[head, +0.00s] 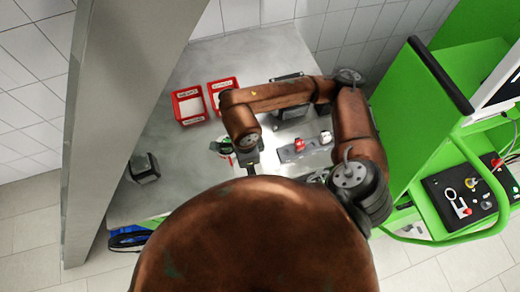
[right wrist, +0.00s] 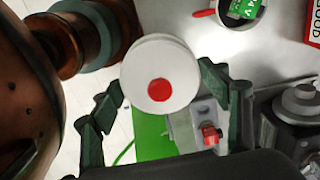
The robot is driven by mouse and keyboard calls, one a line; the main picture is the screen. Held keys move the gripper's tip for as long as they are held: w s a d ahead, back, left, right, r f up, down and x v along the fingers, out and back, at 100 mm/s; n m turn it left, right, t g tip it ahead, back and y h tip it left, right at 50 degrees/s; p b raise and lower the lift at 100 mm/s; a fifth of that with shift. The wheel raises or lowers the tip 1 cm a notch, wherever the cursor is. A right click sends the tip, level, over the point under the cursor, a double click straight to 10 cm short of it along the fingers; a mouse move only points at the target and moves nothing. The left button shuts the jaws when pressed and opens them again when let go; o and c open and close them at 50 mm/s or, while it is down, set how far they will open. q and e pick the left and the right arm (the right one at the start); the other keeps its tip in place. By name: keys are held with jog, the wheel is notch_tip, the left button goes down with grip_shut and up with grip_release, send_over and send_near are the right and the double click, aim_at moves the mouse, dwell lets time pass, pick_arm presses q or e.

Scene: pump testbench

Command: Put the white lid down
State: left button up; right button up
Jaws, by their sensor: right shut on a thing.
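The white lid (right wrist: 140,88) is a round white disc with a red centre in the right wrist view. It sits between the two dark fingers of my right gripper (right wrist: 160,80), which is shut on it. In the head view my right gripper (head: 248,160) is over the metal table, beneath the bent brown arm, and the lid cannot be made out clearly there. My left gripper is not in view.
Two red-framed trays (head: 190,105) lie on the metal table (head: 190,155). A plate with a red button (head: 299,144) is right of my gripper. A dark block (head: 143,168) stands at the left. A green cart (head: 425,135) stands at the right.

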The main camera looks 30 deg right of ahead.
jog(key=w+d+f+p, duration=0.1)
jog(key=w+d+f, duration=0.3)
jog(key=w+d+f+p, duration=0.2)
jog(key=w+d+f, duration=0.2)
jog(key=d, duration=0.1)
jog(key=shift+f, duration=0.1)
jog(key=shift+w+d+f, duration=0.25)
jog(key=shift+d+f, duration=0.1)
jog(key=shift+f, duration=0.15)
notch_tip(320, 180, down, 3)
jog(key=shift+w+d+f+p, duration=0.15)
jog(key=shift+f+p, duration=0.05)
jog(key=shift+p, duration=0.65)
jog(key=shift+f, duration=0.1)
jog(key=shift+f+b, duration=0.15)
jog(key=shift+b, duration=0.15)
jog(key=o, duration=0.9)
